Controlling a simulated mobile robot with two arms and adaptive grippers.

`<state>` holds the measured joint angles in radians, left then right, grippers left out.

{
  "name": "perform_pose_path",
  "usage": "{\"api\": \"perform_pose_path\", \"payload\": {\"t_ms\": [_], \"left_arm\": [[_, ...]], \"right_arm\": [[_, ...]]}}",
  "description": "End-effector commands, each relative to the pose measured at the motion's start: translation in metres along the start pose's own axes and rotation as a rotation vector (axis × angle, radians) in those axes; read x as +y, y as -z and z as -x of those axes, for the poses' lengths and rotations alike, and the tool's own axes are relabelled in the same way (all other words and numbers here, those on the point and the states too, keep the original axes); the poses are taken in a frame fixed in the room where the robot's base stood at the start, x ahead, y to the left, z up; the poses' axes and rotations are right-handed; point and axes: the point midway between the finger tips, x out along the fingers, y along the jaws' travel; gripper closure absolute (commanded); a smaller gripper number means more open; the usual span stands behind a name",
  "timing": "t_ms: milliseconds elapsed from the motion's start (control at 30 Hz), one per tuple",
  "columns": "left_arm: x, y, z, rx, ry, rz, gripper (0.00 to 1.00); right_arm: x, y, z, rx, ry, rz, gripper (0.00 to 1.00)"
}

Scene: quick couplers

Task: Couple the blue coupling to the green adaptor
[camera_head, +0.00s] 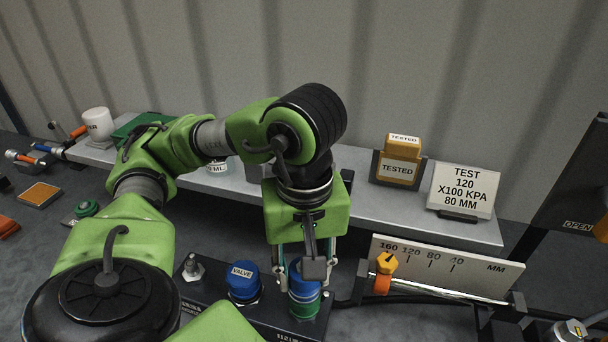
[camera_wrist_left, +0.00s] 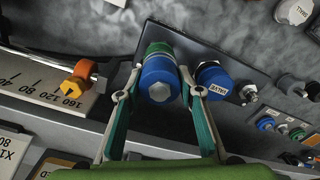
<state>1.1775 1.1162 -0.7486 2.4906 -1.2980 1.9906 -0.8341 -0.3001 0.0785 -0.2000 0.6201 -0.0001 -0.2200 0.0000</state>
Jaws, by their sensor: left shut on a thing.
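The blue coupling (camera_head: 297,272) is between the fingers of my left gripper (camera_head: 308,262), which is shut on it. The gripper points down from above. The green adaptor (camera_head: 305,309) stands on the dark manifold block (camera_head: 214,307), directly below the coupling. In the left wrist view the blue coupling (camera_wrist_left: 160,80) shows its grey hex end between the fingertips, and the green adaptor (camera_wrist_left: 157,48) shows just behind it. They look in line and very close or touching; I cannot tell whether they are locked. My right gripper is not in view.
A blue VALVE cap (camera_head: 243,281) and a metal stud (camera_head: 192,267) stand on the block, left of the coupling. A scale plate (camera_head: 447,266) with an orange pointer (camera_head: 385,272) is close on the right. A grey shelf (camera_head: 350,187) runs behind.

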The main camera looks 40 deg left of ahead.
Motion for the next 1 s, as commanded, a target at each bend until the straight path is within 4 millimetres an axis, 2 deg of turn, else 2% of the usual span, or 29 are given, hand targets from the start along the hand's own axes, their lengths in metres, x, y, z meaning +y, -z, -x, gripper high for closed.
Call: {"api": "perform_pose_path", "payload": {"t_ms": [367,400,467,500,833,1000], "left_arm": [[0.000,0.000,-0.006,0.000,0.000,0.000,0.82],[0.000,0.000,-0.006,0.000,0.000,0.000,0.64],[0.000,0.000,-0.006,0.000,0.000,0.000,0.48],[0.000,0.000,-0.006,0.000,0.000,-0.001,0.47],[0.000,0.000,-0.005,0.000,0.000,0.000,0.47],[0.001,0.001,0.004,0.002,-0.003,0.000,0.47]], "right_arm": [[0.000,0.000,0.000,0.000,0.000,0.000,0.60],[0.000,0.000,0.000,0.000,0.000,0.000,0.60],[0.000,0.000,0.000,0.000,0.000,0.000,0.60],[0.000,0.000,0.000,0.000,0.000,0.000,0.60],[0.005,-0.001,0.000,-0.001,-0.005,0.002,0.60],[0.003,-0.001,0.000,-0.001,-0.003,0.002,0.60]]}}
